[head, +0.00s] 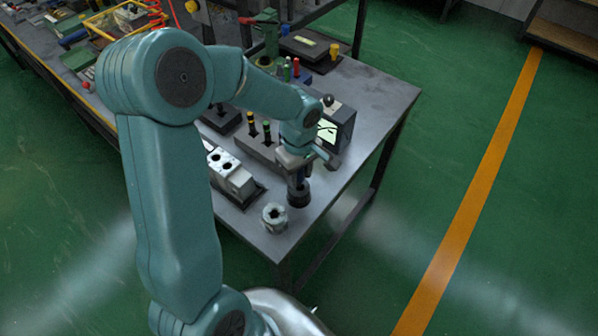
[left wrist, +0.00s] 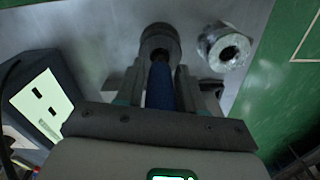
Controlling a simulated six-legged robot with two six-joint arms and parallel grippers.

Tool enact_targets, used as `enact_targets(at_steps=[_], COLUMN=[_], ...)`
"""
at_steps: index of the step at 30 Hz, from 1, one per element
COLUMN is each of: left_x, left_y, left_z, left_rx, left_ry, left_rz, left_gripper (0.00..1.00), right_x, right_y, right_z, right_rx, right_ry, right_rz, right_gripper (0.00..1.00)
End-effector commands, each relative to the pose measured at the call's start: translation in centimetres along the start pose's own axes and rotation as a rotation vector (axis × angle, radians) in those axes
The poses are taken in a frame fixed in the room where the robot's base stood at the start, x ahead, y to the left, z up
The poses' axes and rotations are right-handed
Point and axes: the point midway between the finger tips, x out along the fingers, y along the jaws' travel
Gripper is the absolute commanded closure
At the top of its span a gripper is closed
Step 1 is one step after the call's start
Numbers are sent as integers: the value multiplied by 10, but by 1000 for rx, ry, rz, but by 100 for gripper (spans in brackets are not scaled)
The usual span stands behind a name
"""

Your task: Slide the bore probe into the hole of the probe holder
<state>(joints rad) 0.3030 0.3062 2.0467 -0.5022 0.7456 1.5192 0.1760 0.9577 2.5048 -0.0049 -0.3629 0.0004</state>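The bore probe is a blue rod, seen in the left wrist view (left wrist: 160,88) between the fingers of my left gripper (left wrist: 162,80). The gripper appears shut on it. In the head view my left gripper (head: 298,172) is over the near right part of the bench, pointing down. A dark round piece with a hole, apparently the probe holder (left wrist: 160,40), is straight beyond the probe's far end. It also shows in the head view (head: 298,195), right under the gripper. I cannot tell whether the probe's tip is inside the hole. My right gripper is not in view.
A silver round fitting with a hole (head: 275,217) stands close by at the bench's near corner. A white valve block (head: 230,178) is to its left. A rack with yellow-topped and green-topped tools (head: 258,148) and a box with a screen (head: 337,130) stand behind.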

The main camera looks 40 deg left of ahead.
Motion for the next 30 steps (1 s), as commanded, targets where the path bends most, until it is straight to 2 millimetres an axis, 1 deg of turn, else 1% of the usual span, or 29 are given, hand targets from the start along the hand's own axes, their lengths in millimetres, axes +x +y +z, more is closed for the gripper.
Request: enact_targets(at_steps=[9,12,13,14,17,21,24,27,30], left_x=[-2,-7,-10,-14,-36,-70,-91,-108,-118], left_y=[0,0,1,1,1,1,1,1,0], left_z=[0,0,0,0,0,0,0,0,0], left_rx=[0,0,0,-1,0,0,0,1,0], left_ry=[0,0,2,2,3,2,2,1,0], left_rz=[0,0,3,3,7,6,5,3,2], left_gripper=[48,48,48,48,48,48,48,48,48], right_x=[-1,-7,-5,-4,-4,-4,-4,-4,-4], right_y=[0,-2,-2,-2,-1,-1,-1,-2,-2], right_z=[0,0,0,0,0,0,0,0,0], right_rx=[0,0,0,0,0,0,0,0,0], right_ry=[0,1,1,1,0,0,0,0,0], right_rz=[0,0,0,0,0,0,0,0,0], right_gripper=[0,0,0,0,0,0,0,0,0])
